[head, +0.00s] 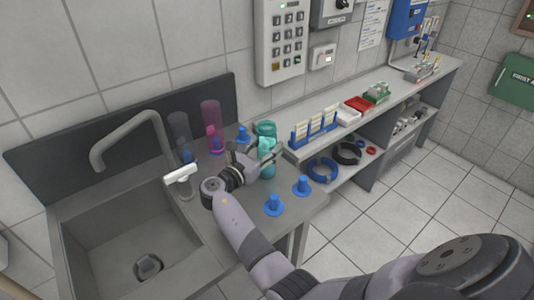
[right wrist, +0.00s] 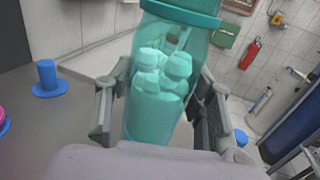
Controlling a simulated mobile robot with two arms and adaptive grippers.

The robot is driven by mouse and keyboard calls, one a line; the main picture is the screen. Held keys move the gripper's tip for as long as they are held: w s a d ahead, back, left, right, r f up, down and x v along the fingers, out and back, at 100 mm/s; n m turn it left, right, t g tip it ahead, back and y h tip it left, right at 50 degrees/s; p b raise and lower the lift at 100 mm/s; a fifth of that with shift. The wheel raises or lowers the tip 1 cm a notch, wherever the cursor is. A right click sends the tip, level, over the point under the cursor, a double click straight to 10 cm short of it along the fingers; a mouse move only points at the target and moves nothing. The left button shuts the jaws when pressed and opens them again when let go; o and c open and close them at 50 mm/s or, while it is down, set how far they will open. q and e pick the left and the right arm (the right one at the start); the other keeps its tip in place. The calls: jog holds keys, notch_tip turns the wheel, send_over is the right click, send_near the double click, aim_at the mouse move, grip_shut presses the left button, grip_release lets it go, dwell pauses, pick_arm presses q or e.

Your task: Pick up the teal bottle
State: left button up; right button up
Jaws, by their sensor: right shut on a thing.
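The teal bottle (head: 266,143) stands at the right end of the sink counter in the head view. It is see-through, with a wider teal rim at the top and pale rounded shapes showing inside. It fills the middle of the right wrist view (right wrist: 160,95). My right gripper (head: 264,160) reaches it from the left and is shut around its body, with one finger on each side (right wrist: 165,112). Whether the bottle's base touches the counter is hidden. My left gripper is not in view.
Blue pegs (head: 274,205) stand on the counter near the bottle. A pink see-through cylinder (head: 211,116) and a grey one (head: 180,133) stand behind my wrist. The sink (head: 130,245) with its tap (head: 128,135) is at left. A shelf with a blue rack (head: 315,130) is at right.

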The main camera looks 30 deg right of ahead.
jog(key=shift+r, duration=0.1)
jog(key=c, duration=0.5)
jog(key=shift+r, duration=0.1)
